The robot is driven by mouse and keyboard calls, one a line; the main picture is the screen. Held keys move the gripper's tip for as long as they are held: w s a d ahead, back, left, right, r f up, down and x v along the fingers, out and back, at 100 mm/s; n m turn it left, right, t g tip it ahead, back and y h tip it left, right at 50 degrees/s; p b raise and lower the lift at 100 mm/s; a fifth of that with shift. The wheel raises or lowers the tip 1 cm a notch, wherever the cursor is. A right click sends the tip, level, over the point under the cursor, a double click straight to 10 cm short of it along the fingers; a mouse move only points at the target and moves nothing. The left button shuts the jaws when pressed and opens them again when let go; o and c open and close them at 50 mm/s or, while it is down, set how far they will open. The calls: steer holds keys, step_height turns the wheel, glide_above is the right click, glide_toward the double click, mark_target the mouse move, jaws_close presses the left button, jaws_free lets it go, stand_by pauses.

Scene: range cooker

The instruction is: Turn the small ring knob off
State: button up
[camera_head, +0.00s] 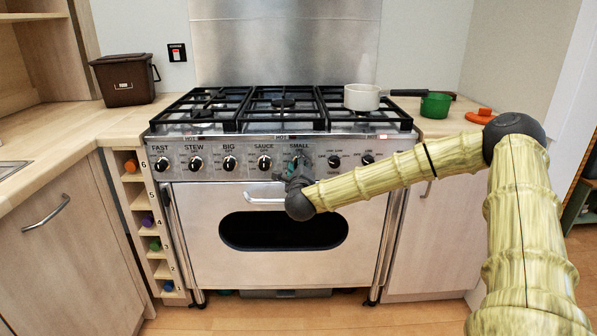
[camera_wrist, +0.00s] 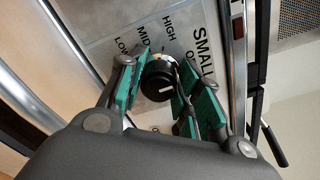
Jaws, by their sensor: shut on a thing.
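The SMALL knob (camera_wrist: 158,80) is a round black knob with a white mark, on the steel control panel (camera_wrist: 100,48). In the wrist view the printed words SMALL, LOW, MID and HIGH show around it; part of OFF is hidden. My gripper (camera_head: 297,172) reaches the panel below the SMALL label and hides most of this knob in the head view. In the wrist view my green-padded fingers (camera_wrist: 160,88) are shut on the knob, one on each side. I cannot tell exactly which setting its white mark points to.
The SAUCE knob (camera_head: 264,162) is close on the left and another knob (camera_head: 334,161) on the right. The oven door handle (camera_head: 262,200) is just below. A white pan (camera_head: 361,97) sits on the right burner grate; a green pot (camera_head: 435,105) is on the right counter.

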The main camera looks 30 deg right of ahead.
steer(key=shift+d, duration=0.15)
stand_by(0.3)
steer(key=o, duration=1)
steer(key=shift+f, duration=0.1)
steer(key=v, duration=1.2)
